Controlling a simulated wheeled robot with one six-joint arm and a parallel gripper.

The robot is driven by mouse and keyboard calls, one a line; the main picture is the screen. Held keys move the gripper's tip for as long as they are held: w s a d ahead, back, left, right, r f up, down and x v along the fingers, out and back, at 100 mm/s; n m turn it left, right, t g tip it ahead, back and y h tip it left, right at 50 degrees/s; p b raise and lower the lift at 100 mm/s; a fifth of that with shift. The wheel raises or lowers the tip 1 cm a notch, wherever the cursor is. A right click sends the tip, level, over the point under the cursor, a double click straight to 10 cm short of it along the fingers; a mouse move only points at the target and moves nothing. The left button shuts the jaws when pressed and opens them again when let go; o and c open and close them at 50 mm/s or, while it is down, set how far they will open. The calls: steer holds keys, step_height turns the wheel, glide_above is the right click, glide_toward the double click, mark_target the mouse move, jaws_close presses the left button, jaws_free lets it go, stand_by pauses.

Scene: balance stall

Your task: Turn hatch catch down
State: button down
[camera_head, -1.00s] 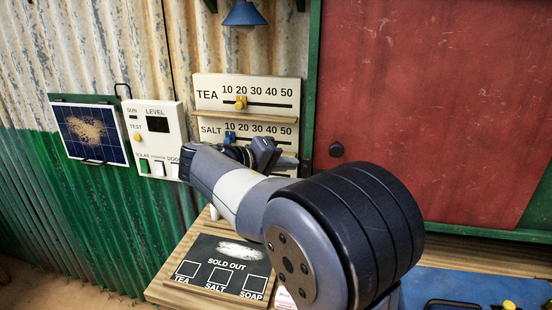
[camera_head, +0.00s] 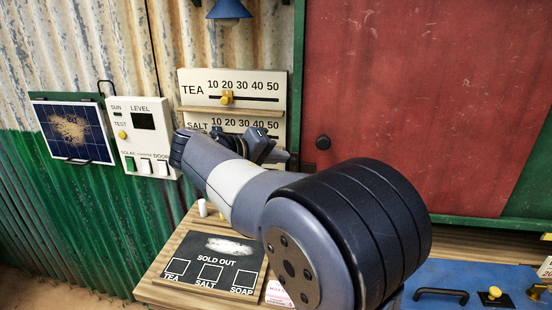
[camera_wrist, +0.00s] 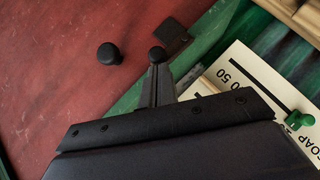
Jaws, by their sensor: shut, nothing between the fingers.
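The red hatch (camera_head: 410,100) fills the right of the head view, in a green frame. A round black knob (camera_head: 323,142) sits near its lower left edge; it also shows in the wrist view (camera_wrist: 108,53). In the wrist view a small dark plate (camera_wrist: 173,37) lies at the hatch's edge beside the green frame. I cannot tell whether this plate is the catch. My gripper (camera_head: 284,156) is just left of the knob in the head view. In the wrist view my gripper (camera_wrist: 157,66) is shut and empty, its tip below the plate, apart from the knob.
The price board (camera_head: 245,90) with yellow and green sliders is left of the hatch, close to my gripper. A solar panel (camera_head: 90,115) and a switch box (camera_head: 145,120) are farther left. A sold-out board (camera_head: 238,264) and a blue surface (camera_head: 450,275) lie below.

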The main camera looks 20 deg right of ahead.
mark_target(298, 157)
steer(key=d+m+y+b, duration=0.1)
steer(key=s+d+m+t+y+b, duration=0.1)
steer(key=y, duration=0.1)
steer(key=s+d+m+y+b, duration=0.1)
steer(key=shift+s+d+r+t+y, duration=0.2)
steer(key=shift+s+d+t+y, duration=0.05)
steer(key=shift+d+t+y, duration=0.15)
steer(key=d+m+t+y, duration=0.1)
steer(key=s+d+f+m+t+y+b, duration=0.1)
steer(key=y, duration=0.1)
steer(key=s+d+f+m+t+y+b, duration=0.1)
steer(key=shift+y, duration=0.4)
steer(key=shift+r, duration=0.15)
steer(key=shift+r+p, duration=0.55)
steer(key=shift+r, duration=0.15)
